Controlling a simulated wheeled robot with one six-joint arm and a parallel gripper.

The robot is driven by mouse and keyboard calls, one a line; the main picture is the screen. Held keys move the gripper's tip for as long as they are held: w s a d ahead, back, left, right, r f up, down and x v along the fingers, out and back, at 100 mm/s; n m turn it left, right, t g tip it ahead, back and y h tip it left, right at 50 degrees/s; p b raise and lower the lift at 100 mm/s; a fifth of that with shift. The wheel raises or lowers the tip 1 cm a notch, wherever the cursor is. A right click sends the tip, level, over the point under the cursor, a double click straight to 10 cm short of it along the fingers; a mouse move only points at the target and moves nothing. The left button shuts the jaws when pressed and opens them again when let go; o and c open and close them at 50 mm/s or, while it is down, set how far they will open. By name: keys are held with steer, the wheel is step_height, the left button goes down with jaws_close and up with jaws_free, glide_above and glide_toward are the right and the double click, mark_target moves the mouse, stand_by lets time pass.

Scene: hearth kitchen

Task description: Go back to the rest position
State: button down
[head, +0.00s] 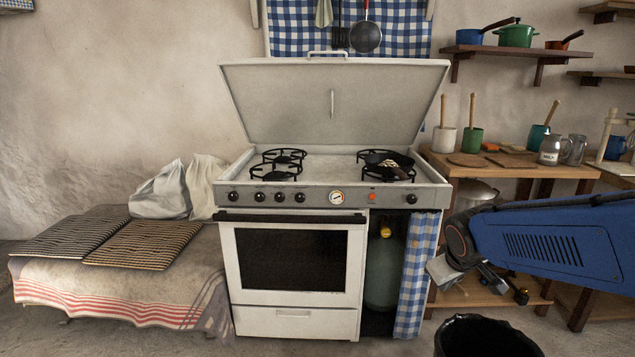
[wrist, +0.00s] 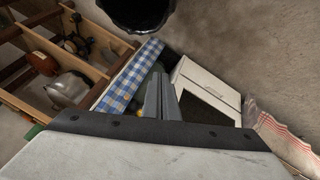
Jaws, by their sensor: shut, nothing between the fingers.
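My gripper (head: 497,281) hangs at the right in the head view, below my blue arm. It is in front of the wooden shelf unit and to the right of the stove (head: 290,313). In the wrist view the two grey fingers of my gripper (wrist: 161,97) lie together, with nothing between them. The stove also shows in the wrist view (wrist: 212,80), beyond the fingers and to their right.
A black bin (head: 485,338) stands on the floor below my gripper. The wooden shelf unit (head: 515,172) with jars and boards is behind my arm. A blue checked curtain (head: 418,262) hangs at the stove's right. A cloth-covered bench (head: 120,288) is at the left.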

steer(key=s+a+m+g+y, duration=0.1)
steer(key=s+m, duration=0.2)
steer(key=s, duration=2)
steer(key=shift+s+a+r+m+y, duration=0.2)
steer(key=shift+a+r+m+y, duration=0.1)
steer(key=shift+a+m, duration=0.1)
